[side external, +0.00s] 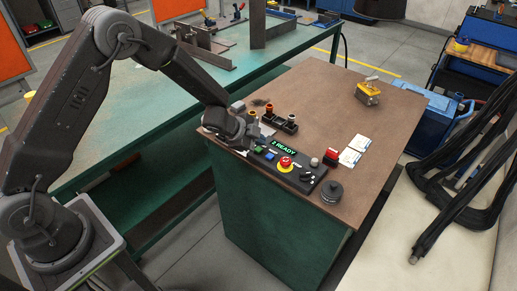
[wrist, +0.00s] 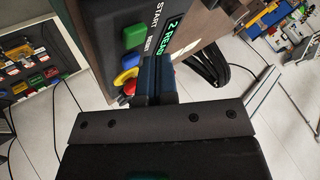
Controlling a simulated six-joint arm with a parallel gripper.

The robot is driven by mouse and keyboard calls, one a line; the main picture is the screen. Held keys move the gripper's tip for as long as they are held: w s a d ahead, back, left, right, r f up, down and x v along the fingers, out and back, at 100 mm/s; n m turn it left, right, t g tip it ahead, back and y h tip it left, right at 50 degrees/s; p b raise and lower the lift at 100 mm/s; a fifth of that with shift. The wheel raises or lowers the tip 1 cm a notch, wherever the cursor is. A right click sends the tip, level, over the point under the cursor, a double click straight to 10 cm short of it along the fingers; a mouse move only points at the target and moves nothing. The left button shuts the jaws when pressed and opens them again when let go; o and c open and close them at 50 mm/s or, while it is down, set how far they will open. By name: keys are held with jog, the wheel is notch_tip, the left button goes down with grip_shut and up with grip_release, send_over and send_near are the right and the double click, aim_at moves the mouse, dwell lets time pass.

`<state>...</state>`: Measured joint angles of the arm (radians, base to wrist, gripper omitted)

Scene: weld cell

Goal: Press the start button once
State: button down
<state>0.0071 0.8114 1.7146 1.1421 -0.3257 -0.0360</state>
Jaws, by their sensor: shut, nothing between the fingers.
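The start button is the green one (wrist: 132,37) beside the word START in the wrist view. In the side external view the green button (side external: 258,149) sits at the left end of the black control panel (side external: 307,182). A blue button (wrist: 130,60) marked RESET is beside it. My gripper (wrist: 157,60) is shut and empty; in the wrist view its fingertips appear near the blue button and the display. In the side external view my gripper (side external: 244,140) is low over the panel's left end, close to the green button. I cannot tell whether it touches anything.
A red emergency stop (side external: 286,161) on a yellow ring sits mid-panel, below the display (side external: 283,147) reading "2 READY". A dark holder (side external: 279,122) with several parts stands behind the panel. A round dark knob-like object (side external: 331,192) is at right. The brown bench top (side external: 325,90) is mostly clear.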

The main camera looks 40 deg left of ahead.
aim_at(258, 150)
jog(key=shift+f, duration=0.1)
dwell(0.6)
jog(key=shift+f, duration=0.35)
jog(key=shift+f, duration=0.5)
dwell(0.8)
jog(key=shift+r, duration=0.9)
jog(key=shift+r, duration=2.5)
jog(key=shift+r, duration=0.1)
